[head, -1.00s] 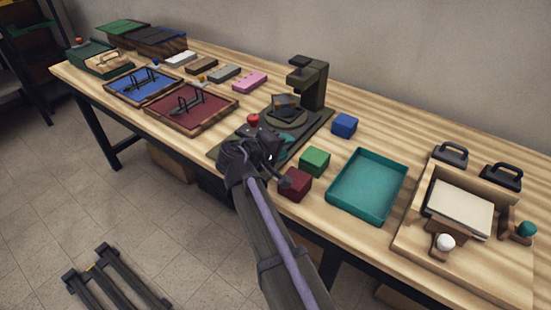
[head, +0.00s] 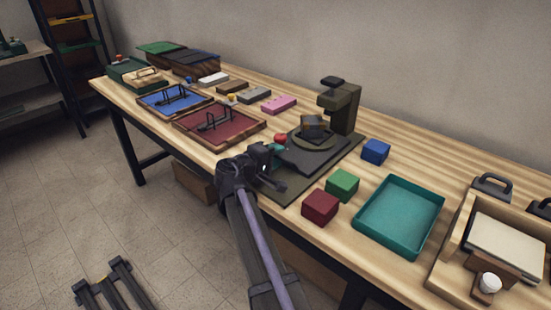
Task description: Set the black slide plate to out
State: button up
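The black slide plate (head: 305,158) appears as a flat dark plate low on the base (head: 347,150) of the olive press-like stand (head: 342,105), in front of its round platform. A brownish block (head: 312,125) sits on that platform. A red knob (head: 281,138) and a small teal patch (head: 277,148) show at the plate's left side. My gripper (head: 276,170) is at the front-left of the base, close to the plate; I cannot tell whether it touches. It hides the plate's near-left part. Its finger opening is unclear.
Right of the stand are blue (head: 376,151), green (head: 342,184) and dark red (head: 320,206) blocks, a teal tray (head: 399,216) and a wooden box (head: 448,268). Left are red (head: 220,127) and blue (head: 174,100) framed boards.

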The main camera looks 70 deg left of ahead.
jog(key=shift+w, duration=0.1)
jog(key=shift+c, duration=0.2)
grip_shut()
